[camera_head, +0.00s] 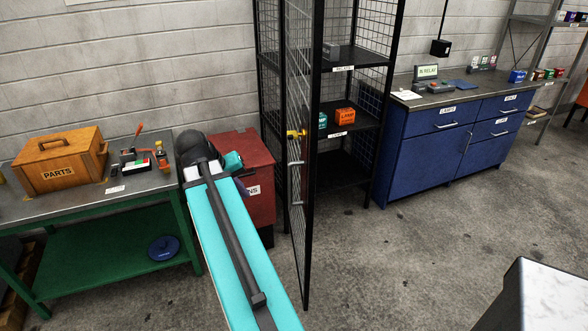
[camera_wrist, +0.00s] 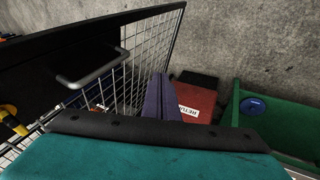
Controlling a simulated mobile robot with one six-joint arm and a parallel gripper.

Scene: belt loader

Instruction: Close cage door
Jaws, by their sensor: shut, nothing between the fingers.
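The black cage (camera_head: 330,100) stands against the wall with shelves inside. Its mesh door (camera_head: 301,230) is open and swung out toward me, seen nearly edge-on. The door carries a grey bar handle (camera_head: 296,185) and a yellow latch (camera_head: 296,133). In the wrist view the door's mesh (camera_wrist: 142,55) and handle (camera_wrist: 92,76) are at the left, with the yellow latch (camera_wrist: 12,120) at the edge. My gripper (camera_wrist: 162,98) has its purple fingers together and empty, beside the door. In the head view it is mostly hidden by my arm; a purple bit (camera_head: 243,188) shows left of the door.
A red returns bin (camera_head: 245,150) stands between the door and a green workbench (camera_head: 105,215) with a parts box (camera_head: 60,160). An orange box (camera_head: 345,116) sits inside the cage. Blue cabinets (camera_head: 450,145) stand right. Floor right of the door is clear.

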